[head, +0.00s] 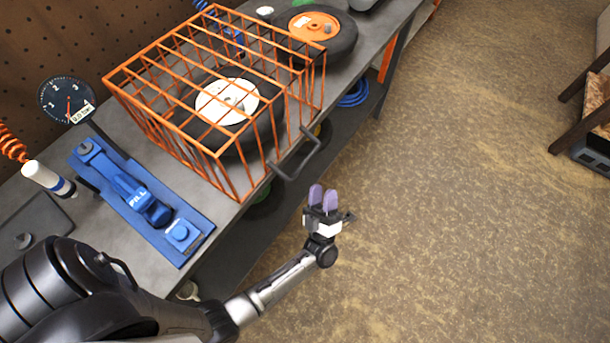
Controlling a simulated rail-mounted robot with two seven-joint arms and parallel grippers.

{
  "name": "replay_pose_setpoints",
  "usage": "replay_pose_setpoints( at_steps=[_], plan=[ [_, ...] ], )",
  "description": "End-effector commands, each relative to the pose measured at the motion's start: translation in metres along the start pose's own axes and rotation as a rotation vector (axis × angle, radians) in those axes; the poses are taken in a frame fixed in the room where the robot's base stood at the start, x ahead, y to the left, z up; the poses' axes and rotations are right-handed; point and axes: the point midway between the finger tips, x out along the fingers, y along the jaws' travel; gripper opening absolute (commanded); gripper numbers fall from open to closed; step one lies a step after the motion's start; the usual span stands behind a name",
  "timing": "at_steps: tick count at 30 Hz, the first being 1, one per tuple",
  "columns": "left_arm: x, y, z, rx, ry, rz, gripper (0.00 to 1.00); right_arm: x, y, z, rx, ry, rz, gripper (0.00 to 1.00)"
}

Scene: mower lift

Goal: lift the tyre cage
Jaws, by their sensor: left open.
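The orange wire tyre cage (190,62) stands on the grey workbench (225,207). A black tyre with a white hub (227,101) lies inside it, seen through the bars. A dark handle (297,155) sticks out from the cage's near right side, past the bench edge. My left gripper (323,195) is open and empty, with purple fingertips pointing up toward the handle. It is a little below and right of the handle, apart from it, out over the floor. My right gripper does not show.
A blue fill device (150,205) lies on the bench left of the cage, near a round gauge (68,100) and a white-capped cylinder (48,180). A tyre with an orange hub (314,27) lies behind the cage.

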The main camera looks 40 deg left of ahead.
Motion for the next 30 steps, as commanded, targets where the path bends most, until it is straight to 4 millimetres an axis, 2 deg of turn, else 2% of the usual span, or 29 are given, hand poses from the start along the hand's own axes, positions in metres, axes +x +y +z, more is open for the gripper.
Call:
replay_pose_setpoints(
  at_steps=[1,3,9,12,17,30],
  plan=[
    [-0.017,-0.011,0.008,0.000,0.047,-0.018,0.41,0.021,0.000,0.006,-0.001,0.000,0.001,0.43],
    [-0.028,-0.018,0.009,0.002,0.107,-0.041,0.41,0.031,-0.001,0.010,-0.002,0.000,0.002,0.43],
    [-0.047,-0.028,0.009,0.009,0.213,-0.081,0.41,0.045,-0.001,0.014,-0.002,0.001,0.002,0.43],
    [-0.046,-0.030,0.007,0.010,0.233,-0.088,0.41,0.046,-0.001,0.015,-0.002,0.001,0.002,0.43],
    [-0.030,-0.031,0.002,0.011,0.241,-0.089,0.41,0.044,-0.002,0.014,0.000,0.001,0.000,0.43],
    [0.047,-0.038,-0.017,0.011,0.240,-0.087,0.41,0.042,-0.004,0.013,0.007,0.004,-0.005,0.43]
  ],
)
